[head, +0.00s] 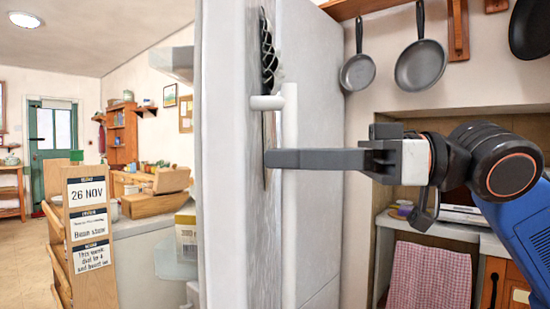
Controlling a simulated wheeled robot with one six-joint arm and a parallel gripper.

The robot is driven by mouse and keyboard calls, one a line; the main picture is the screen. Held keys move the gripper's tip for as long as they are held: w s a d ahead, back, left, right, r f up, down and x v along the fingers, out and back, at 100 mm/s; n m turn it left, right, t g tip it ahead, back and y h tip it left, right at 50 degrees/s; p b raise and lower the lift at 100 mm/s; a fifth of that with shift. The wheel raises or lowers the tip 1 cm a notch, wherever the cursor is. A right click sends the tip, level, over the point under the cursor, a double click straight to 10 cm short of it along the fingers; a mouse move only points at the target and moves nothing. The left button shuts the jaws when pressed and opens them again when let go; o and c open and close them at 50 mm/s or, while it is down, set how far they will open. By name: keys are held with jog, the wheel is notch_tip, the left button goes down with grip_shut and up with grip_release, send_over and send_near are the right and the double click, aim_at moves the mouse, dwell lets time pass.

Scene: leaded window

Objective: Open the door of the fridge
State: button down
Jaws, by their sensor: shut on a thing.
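The white fridge door (222,200) stands close in front of me in the head view, seen almost edge-on. Its outer face is turned to the right. A white vertical bar handle (290,225) stands off that face on a short round mount. My gripper (275,159) reaches in from the right, with its dark fingers level across the handle bar. It is shut on the handle; the near finger covers that part of the bar. A clear bin (172,266) and a carton (187,242) show left of the door edge, so the door appears to stand open.
A smooth white panel (318,150) stands behind the handle. Pans (420,65) hang on the right wall above a counter with a checked towel (428,275). A wooden stand with signs (88,225) is at left. Open floor (25,270) lies at far left.

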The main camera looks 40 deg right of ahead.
jog(key=shift+s+d+r, duration=0.15)
jog(key=shift+d, duration=0.1)
jog(key=c, duration=1.7)
grip_release()
jog(key=shift+o, duration=0.2)
jog(key=v, duration=1.7)
jog(key=shift+d, duration=0.2)
jog(key=shift+s+d, duration=0.1)
